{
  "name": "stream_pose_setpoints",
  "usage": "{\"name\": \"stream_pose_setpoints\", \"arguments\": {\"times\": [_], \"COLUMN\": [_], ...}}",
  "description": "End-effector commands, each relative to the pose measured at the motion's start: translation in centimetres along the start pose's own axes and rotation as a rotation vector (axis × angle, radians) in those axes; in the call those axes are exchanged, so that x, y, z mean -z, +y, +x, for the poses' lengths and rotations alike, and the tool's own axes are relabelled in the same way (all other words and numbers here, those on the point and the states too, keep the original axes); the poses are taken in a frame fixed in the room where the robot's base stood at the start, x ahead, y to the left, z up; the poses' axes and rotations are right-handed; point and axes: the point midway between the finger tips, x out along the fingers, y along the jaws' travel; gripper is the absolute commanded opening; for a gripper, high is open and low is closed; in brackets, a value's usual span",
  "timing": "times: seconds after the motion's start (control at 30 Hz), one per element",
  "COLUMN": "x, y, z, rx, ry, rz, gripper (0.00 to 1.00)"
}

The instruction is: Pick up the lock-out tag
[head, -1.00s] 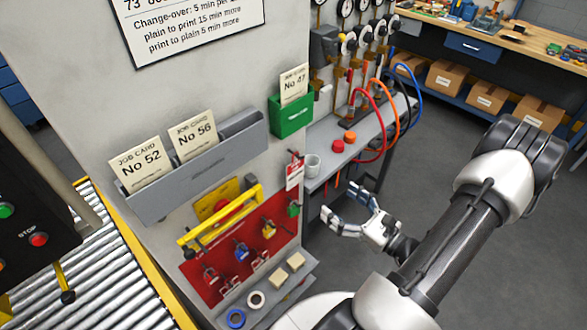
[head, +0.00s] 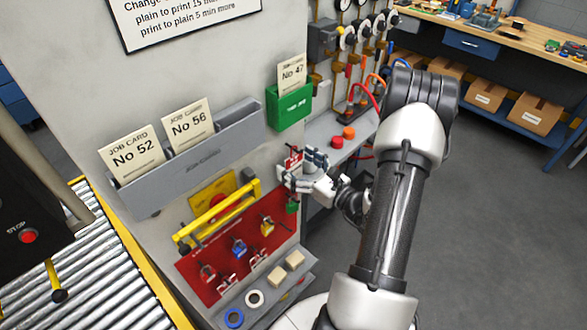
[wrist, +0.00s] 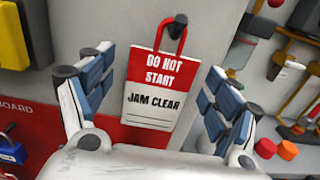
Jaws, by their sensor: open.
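The lock-out tag (wrist: 151,95) is a red and white card reading "DO NOT START" and "JAM CLEAR". It hangs by a red loop from a dark peg on the grey panel, and shows in the wrist view between my fingers. In the head view the tag (head: 294,158) is mostly hidden by my gripper (head: 301,173). My gripper (wrist: 158,100) is open, with one blue-padded finger on each side of the tag. Neither finger appears to touch it. The lower edge of the tag is close to the palm in the wrist view.
A red lock board (head: 217,278) with padlocks is left of the tag. A green card holder (head: 288,108) is above it. A grey shelf (head: 344,147) with red and orange caps is to the right. A yellow bar (head: 217,217) sticks out at the left.

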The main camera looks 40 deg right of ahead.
Motion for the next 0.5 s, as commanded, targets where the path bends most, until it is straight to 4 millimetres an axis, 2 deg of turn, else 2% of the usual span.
{"name": "stream_pose_setpoints", "arguments": {"times": [0.13, 0.37, 0.5], "x": [0.13, 0.08, 0.09], "y": [0.06, 0.02, 0.02], "z": [1.42, 1.54, 1.52], "rx": [-0.001, 0.0, 0.0], "ry": [0.0, 0.001, 0.001], "rz": [0.0, 0.001, 0.001], "gripper": [0.82, 0.82, 0.73]}}
